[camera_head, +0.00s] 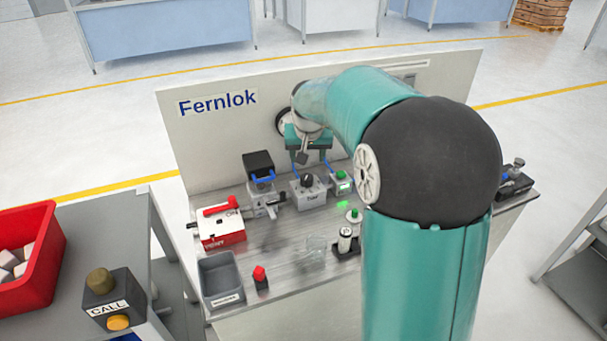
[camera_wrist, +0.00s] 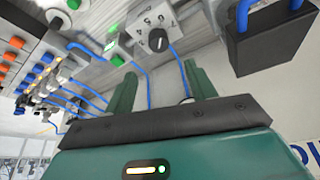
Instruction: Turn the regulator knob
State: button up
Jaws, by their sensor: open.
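The regulator knob (camera_head: 307,180) is a black dial on top of a small grey box (camera_head: 309,198) on the bench. In the wrist view the knob (camera_wrist: 158,40) has a white pointer line and shows beyond the fingertips, roughly between them sideways. My gripper (camera_head: 308,157) is above and behind the box in the head view, apart from the knob. In the wrist view my gripper (camera_wrist: 160,72) has two green fingers spread wide, with nothing held between them. Part of my arm hides the right side of the bench.
A red-handled valve box (camera_head: 221,226), a grey bin (camera_head: 220,279) and a clear cup (camera_head: 314,254) are nearer. The Fernlok panel (camera_head: 215,125) rises behind.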

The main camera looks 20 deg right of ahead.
aim_at(307, 177)
jog(key=x, duration=1.1)
jog(key=shift+f, duration=0.25)
jog(key=shift+s, duration=0.1)
jog(key=shift+r, duration=0.1)
jog(key=shift+c, duration=0.5)
jog(key=c, duration=0.9)
